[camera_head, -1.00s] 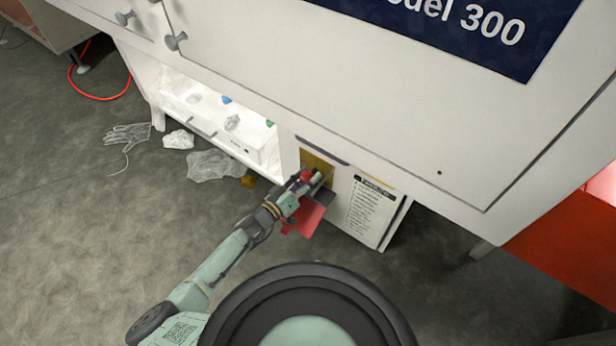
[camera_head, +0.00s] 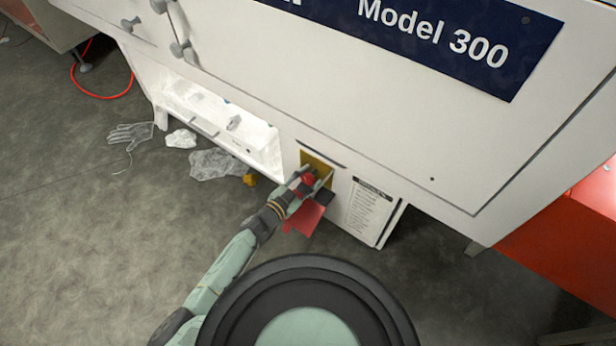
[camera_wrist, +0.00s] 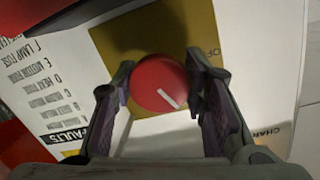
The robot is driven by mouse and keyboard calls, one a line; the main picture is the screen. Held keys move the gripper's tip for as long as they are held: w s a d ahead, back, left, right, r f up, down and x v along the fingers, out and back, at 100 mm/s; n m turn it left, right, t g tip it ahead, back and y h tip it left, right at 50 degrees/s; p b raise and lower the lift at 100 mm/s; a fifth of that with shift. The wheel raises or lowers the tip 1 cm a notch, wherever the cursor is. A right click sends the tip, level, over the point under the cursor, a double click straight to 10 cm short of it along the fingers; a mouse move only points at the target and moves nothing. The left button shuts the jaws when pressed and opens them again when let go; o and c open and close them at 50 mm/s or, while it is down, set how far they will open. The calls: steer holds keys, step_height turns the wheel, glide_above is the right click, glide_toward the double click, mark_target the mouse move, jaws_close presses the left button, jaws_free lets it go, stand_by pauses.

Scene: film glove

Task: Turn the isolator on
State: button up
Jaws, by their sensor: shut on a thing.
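The isolator is a round red knob (camera_wrist: 150,76) with a white pointer line, on a yellow plate (camera_wrist: 205,22). The pointer slants toward the lower right in the wrist view. Part of a word starting "OF" shows at the plate's right. My gripper (camera_wrist: 160,78) has one finger on each side of the knob and is shut on it. In the head view the knob (camera_head: 308,180) shows between the fingers of my gripper (camera_head: 313,178), low on the white machine's front. The plate (camera_head: 316,160) is partly covered there by the fingers.
A printed faults list (camera_head: 368,207) is right of the plate. A red flap or card (camera_head: 304,217) is below the gripper. An open lit bay (camera_head: 215,120) lies to the left, with a glove (camera_head: 130,134) and crumpled clear film (camera_head: 215,163) on the floor.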

steer(key=m, duration=0.4)
steer(key=shift+y+p, duration=0.4)
steer(key=shift+m, duration=0.4)
steer(key=o, duration=1.2)
steer(key=v, duration=1.2)
steer(key=shift+s+f, duration=0.1)
steer(key=shift+f, duration=0.05)
